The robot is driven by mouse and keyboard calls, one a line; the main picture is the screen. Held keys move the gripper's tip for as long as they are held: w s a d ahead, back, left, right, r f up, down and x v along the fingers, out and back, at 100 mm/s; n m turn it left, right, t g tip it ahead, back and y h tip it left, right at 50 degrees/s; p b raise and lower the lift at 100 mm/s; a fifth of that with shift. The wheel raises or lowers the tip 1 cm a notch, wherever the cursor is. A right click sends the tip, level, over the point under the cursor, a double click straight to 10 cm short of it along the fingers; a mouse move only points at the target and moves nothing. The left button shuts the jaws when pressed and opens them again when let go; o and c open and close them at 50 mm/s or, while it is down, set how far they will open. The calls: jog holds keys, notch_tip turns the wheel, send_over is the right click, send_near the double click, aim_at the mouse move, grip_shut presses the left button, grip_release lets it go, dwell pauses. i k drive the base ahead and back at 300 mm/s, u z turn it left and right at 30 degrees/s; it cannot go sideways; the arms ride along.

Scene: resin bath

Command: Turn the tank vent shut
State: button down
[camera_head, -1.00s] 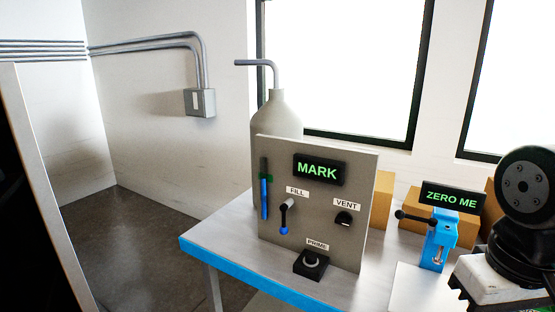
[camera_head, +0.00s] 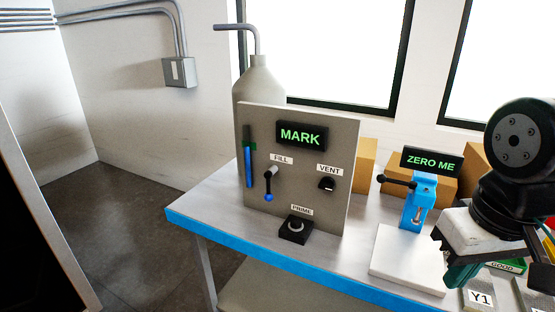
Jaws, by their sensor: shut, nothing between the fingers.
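The tank vent is a small black knob (camera_head: 327,184) under a white "VENT" label (camera_head: 329,170), on the right of a grey upright panel (camera_head: 225,180). Its exact turn angle is too small to tell. The pale tank (camera_head: 259,82), with a bent pipe on top, stands behind the panel. My gripper (camera_head: 461,277) is at the lower right, pointing down, shut and empty. It is well to the right of the vent knob and apart from it; part of it is cut off or hidden by my arm.
The panel also has a lit "MARK" display (camera_head: 301,136), a blue gauge (camera_head: 247,165), a fill lever (camera_head: 268,185) and a prime button (camera_head: 295,230). A blue stand (camera_head: 419,200) with a "ZERO ME" display (camera_head: 433,161) is between panel and arm. Cardboard boxes (camera_head: 367,165) stand behind.

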aim_at(327, 183)
jog(key=u, duration=0.05)
jog(key=k, duration=0.5)
jog(key=z, duration=1.15)
jog(key=i, duration=0.7)
jog(key=u, duration=2)
